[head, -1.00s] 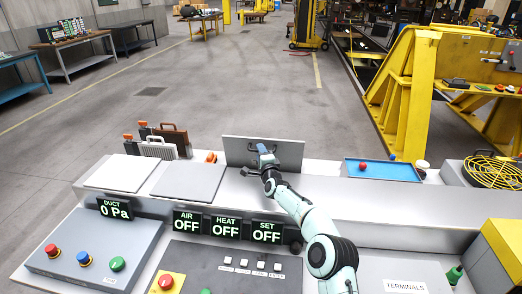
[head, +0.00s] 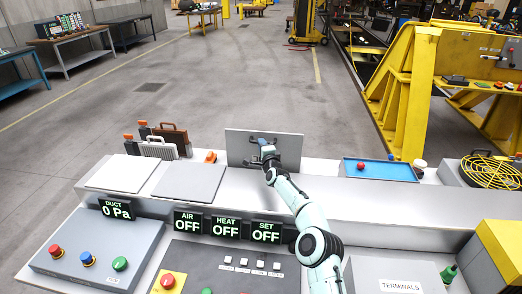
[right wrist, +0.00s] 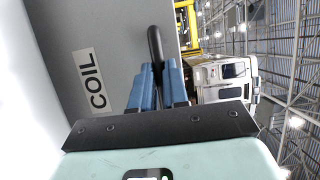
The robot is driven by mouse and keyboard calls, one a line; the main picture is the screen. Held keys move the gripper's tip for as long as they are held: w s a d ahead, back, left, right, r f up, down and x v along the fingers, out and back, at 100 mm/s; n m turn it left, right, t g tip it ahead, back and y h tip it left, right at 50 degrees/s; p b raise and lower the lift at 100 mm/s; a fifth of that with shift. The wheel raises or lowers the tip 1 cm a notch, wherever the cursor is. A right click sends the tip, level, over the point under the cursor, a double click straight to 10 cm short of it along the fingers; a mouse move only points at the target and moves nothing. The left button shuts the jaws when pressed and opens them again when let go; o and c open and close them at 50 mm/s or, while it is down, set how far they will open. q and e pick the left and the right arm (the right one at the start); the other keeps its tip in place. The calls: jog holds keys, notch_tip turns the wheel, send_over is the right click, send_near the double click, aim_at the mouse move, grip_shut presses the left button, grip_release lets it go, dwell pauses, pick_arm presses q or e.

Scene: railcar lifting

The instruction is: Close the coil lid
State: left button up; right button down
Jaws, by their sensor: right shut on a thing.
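The coil lid (head: 290,148) is a grey flat panel standing raised at the back of the console, right of two flat panels. In the right wrist view its grey face carries a COIL label (right wrist: 92,80) and a black bar handle (right wrist: 155,45). My right gripper (head: 263,142) is at the lid's near face. In the right wrist view its blue fingers (right wrist: 155,85) are shut on the black handle. The opening below the lid is partly hidden by my right arm. My left gripper is out of view.
A white panel (head: 118,172) and a grey panel (head: 189,181) lie flat to the left. Readout boxes (head: 226,223) stand in front. A blue tray (head: 378,170) with a red ball sits to the right. Small cases (head: 158,148) stand at the back left.

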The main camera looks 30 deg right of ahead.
jog(key=shift+w+r, duration=0.2)
jog(key=shift+r, duration=0.35)
jog(key=shift+d, duration=0.1)
jog(key=c, duration=1.1)
grip_release()
jog(key=shift+f, duration=0.1)
